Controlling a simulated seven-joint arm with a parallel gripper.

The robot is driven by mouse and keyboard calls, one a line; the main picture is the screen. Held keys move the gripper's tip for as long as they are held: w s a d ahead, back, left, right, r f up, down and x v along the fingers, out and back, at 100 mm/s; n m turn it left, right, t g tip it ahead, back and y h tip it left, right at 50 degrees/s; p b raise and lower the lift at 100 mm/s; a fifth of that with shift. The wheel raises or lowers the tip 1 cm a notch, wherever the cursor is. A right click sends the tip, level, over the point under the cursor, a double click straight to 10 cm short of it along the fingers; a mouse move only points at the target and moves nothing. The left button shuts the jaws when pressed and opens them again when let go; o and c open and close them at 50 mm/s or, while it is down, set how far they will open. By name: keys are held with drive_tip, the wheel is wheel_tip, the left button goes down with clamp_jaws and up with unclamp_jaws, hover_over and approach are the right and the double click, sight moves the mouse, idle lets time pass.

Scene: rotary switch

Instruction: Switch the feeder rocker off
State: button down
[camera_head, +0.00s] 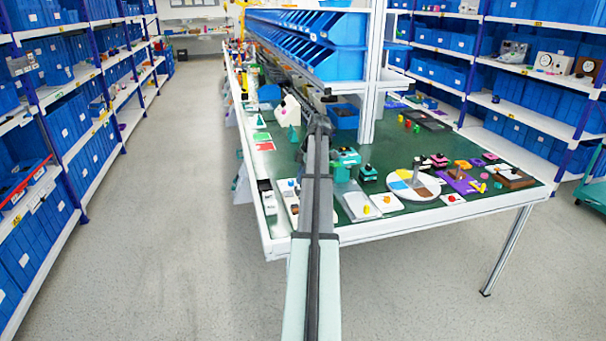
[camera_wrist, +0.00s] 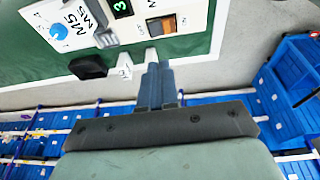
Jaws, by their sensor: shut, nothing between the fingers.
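In the head view my arm hides part of the table, and the switch cannot be made out.
A green table (camera_head: 420,215) with a white edge carries several small devices, including a round coloured disc (camera_head: 413,185). A rack of blue bins (camera_head: 320,45) stands above it. A black block (camera_wrist: 88,67) and a small white piece (camera_wrist: 124,66) lie near my fingers. Floor shows at left.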

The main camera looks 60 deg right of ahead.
hover_over(294, 208)
drive_tip(key=d, duration=0.1)
drive_tip(key=f, duration=0.8)
drive_tip(key=shift+s+d, duration=0.2)
drive_tip(key=shift+d+f, duration=0.1)
drive_tip(key=shift+f, duration=0.7)
drive_tip(key=shift+w, duration=0.1)
drive_tip(key=shift+w+d+f, duration=0.15)
drive_tip(key=shift+d+f, duration=0.05)
drive_tip(key=shift+f, duration=0.15)
drive_tip(key=shift+a, duration=0.15)
drive_tip(key=shift+s+a+r, duration=0.15)
drive_tip(key=shift+s+a, duration=0.35)
drive_tip(key=shift+s, duration=0.1)
